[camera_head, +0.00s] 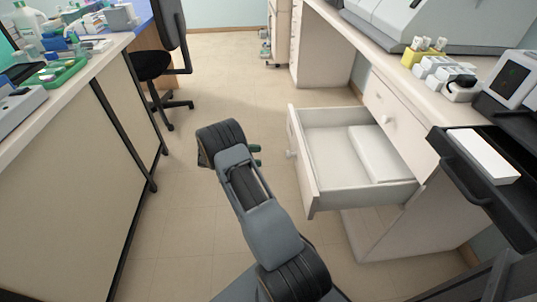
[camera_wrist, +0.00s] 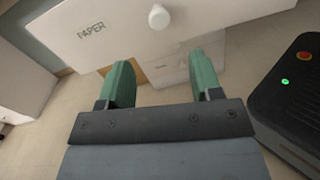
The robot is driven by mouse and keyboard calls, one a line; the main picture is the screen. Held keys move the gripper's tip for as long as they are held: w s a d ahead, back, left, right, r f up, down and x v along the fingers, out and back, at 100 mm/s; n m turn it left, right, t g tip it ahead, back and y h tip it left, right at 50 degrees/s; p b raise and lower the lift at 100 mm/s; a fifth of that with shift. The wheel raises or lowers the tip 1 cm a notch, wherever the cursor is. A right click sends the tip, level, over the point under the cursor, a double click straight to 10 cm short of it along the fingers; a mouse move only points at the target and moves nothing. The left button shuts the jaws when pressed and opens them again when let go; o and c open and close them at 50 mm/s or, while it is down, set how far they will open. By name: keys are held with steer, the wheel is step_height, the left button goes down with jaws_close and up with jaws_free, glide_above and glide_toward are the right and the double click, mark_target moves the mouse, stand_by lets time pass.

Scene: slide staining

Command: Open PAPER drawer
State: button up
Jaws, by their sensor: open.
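The PAPER drawer (camera_head: 352,160) is pulled out from the right-hand counter, with a flat white block (camera_head: 378,153) inside it. In the wrist view its front (camera_wrist: 120,30) carries the word PAPER and a round white knob (camera_wrist: 159,17). My gripper (camera_wrist: 163,80) has two green fingers spread apart, with nothing between them. The knob is beyond the fingertips and apart from them. In the head view the green fingertips (camera_head: 255,155) show to the left of the drawer front, near its knob (camera_head: 290,154).
A black tray (camera_head: 459,155) holding a white block juts out at the right. The left bench (camera_head: 75,110) and an office chair (camera_head: 160,65) border the clear floor aisle (camera_head: 228,75).

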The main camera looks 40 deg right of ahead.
steer(key=shift+v, duration=0.8)
steer(key=shift+r, duration=0.1)
steer(key=s+a+r+m+t+y+p, duration=0.2)
steer(key=s+a+r+t+y+p, duration=0.2)
steer(key=r, duration=0.9)
steer(key=s+a+r+m+t+y+p, duration=0.3)
steer(key=s+a+r+t+y+p, duration=0.2)
steer(key=a+r+p, duration=0.5)
steer(key=s+a+r+m+t+y+p, duration=0.3)
steer(key=s+a+r+t+y+p, duration=0.2)
steer(key=r+p, duration=0.6)
step_height(320, 180, up, 7)
steer(key=s+a+t, duration=0.1)
steer(key=s+a, duration=0.1)
steer(key=shift+s+a+p, duration=0.2)
steer(key=shift+s+p, duration=0.1)
steer(key=shift+p, duration=0.1)
